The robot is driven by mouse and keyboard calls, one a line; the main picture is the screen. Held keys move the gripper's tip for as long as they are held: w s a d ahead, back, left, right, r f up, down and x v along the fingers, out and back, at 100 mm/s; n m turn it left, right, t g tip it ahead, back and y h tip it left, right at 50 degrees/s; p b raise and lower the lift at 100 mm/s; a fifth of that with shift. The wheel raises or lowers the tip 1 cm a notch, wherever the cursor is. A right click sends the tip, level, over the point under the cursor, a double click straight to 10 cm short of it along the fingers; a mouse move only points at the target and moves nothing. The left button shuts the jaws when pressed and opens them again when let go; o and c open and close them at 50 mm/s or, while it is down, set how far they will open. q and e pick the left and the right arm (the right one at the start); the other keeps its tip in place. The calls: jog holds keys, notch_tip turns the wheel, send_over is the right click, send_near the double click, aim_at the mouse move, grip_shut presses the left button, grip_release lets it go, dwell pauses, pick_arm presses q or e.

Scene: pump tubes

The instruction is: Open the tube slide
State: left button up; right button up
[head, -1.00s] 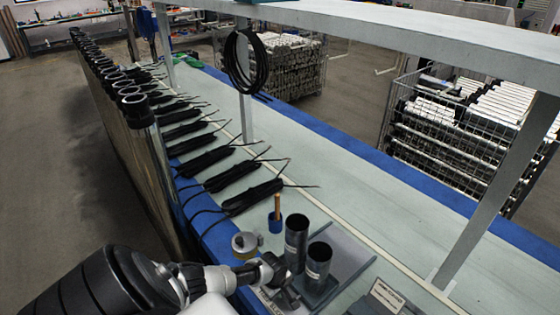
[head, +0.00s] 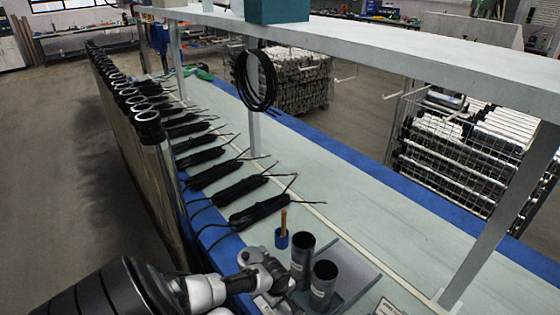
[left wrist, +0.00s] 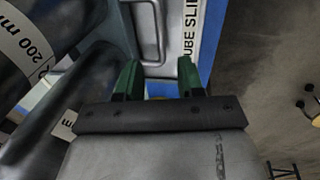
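In the left wrist view a light grey panel carries a rectangular handle (left wrist: 149,32) and a white label (left wrist: 190,32) whose visible letters read "UBE SLI". My left gripper (left wrist: 158,72) has its two green fingers apart with nothing between them. The fingertips are near the handle's lower end, and I cannot tell whether they touch anything. In the head view my left gripper (head: 272,278) is at the bench's front edge, left of two dark upright cylinders. The slide front is hidden there. My right gripper is not in view.
The dark cylinders, a taller one (head: 302,258) and a nearer one (head: 322,284), stand close to the gripper. A blue cup (head: 282,238) holds a brown stick. Black cable bundles (head: 259,211) line the bench. Metal tubes (head: 160,175) stand along its front. The bench middle is clear.

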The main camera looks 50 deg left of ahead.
pick_arm(q)
jog(key=shift+s+r, duration=0.2)
jog(key=shift+r, duration=0.8)
jog(key=shift+s+r, duration=0.15)
jog(key=shift+r, duration=0.8)
